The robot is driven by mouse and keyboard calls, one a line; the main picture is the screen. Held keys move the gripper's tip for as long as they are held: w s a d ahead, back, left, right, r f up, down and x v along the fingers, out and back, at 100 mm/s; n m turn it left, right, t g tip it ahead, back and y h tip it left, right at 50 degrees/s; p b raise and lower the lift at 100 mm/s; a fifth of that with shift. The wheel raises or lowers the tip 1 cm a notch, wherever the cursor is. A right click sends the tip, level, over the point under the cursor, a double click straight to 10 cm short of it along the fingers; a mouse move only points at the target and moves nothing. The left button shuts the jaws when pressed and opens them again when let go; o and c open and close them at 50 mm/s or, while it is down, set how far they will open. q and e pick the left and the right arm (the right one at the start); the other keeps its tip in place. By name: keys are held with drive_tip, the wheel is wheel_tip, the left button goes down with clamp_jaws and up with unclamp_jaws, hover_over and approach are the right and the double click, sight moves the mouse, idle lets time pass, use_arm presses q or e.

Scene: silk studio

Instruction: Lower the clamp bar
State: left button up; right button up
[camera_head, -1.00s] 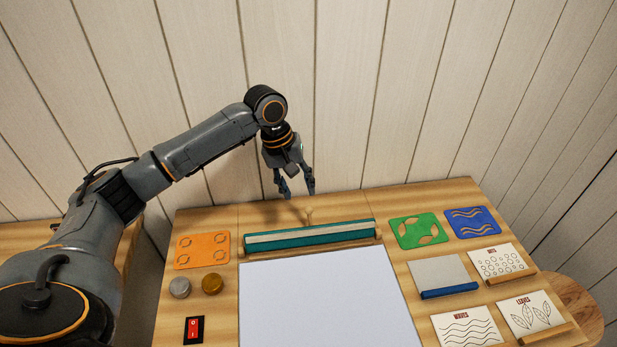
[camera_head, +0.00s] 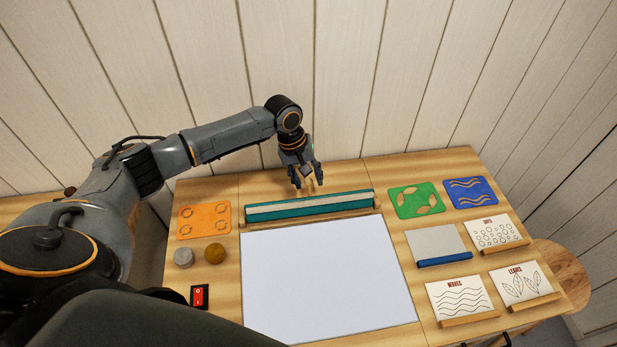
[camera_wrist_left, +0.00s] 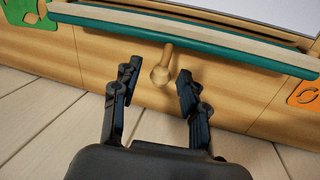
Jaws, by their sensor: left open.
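The clamp bar (camera_head: 330,203), teal with a pale strip along it, lies across the back of the white sheet bed and also shows in the left wrist view (camera_wrist_left: 200,38). A wooden knob (camera_wrist_left: 160,76) on a short stem sticks out from the bar's back side. My left gripper (camera_head: 307,186) is open behind the middle of the bar. In the left wrist view its two fingers (camera_wrist_left: 155,78) are on either side of the knob, apart from it. My right gripper is not in view.
An orange stencil (camera_head: 204,220), two round pucks (camera_head: 215,254) and a red switch (camera_head: 199,296) are on the left. Green (camera_head: 416,200) and blue (camera_head: 470,192) stencils, a blue-edged squeegee (camera_head: 443,262) and pattern cards (camera_head: 460,299) are on the right. The white sheet (camera_head: 325,275) is clear.

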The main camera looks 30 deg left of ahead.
use_arm(q)
drive_tip(key=shift+d+f, duration=0.15)
drive_tip(key=shift+f, duration=0.5)
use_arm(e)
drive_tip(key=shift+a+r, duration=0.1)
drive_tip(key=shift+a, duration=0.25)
use_arm(q)
drive_tip(key=c, duration=0.9)
clamp_jaws()
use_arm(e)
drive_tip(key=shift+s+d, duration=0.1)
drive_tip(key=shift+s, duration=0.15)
use_arm(q)
drive_tip(key=shift+w, duration=0.1)
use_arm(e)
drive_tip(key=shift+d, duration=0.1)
